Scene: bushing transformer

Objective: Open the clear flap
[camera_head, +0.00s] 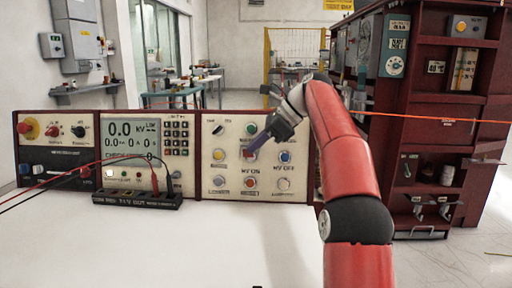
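A cream control panel (208,182) in a dark red frame stands at the back of the white table. My red arm reaches in from the lower right. My gripper (251,155) is in front of this section, pointing down and left, just above the red button. A purple-grey strip runs from the dark gripper body toward that button. I cannot tell whether it is a finger or the clear flap. No clear flap can be told apart otherwise. The gap between the fingers is not visible.
A black terminal box (137,199) with red and black leads stands at the panel's left front. A dark red cabinet (445,130) rises at the right, and an orange line crosses in front of it. The white table (170,245) is clear in front.

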